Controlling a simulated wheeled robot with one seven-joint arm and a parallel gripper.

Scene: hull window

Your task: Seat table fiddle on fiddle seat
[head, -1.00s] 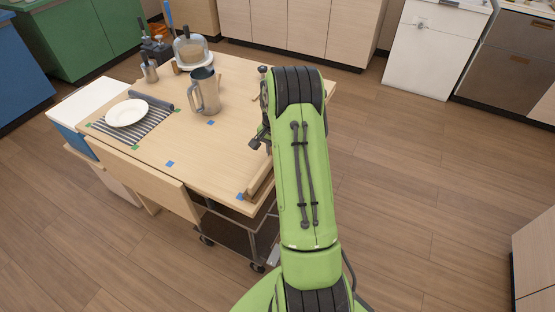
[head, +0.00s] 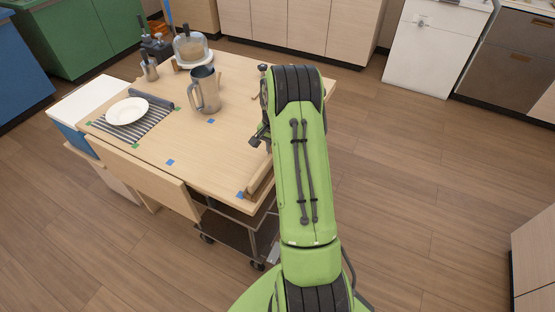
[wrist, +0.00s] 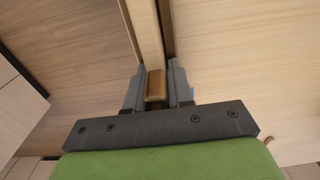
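The table fiddle (head: 259,183) is a pale wooden rail along the right edge of the wooden table, near its front right corner. The wrist view shows the rail (wrist: 146,30) running away from me, with a brown block (wrist: 155,86) at its near end. My gripper (wrist: 157,88) has one finger on each side of this block, close against it, and looks shut on it. In the head view my gripper (head: 259,139) is mostly hidden behind my green arm. A narrow dark gap runs between rail and tabletop in the wrist view. I cannot make out the fiddle seat itself.
The tabletop (head: 225,145) holds a grey jug (head: 204,91), a glass-domed dish (head: 190,48), a white plate (head: 127,110) on a striped mat and a dark roll (head: 151,98). Small blue and green marks dot it. The floor (head: 420,190) right of the table is clear.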

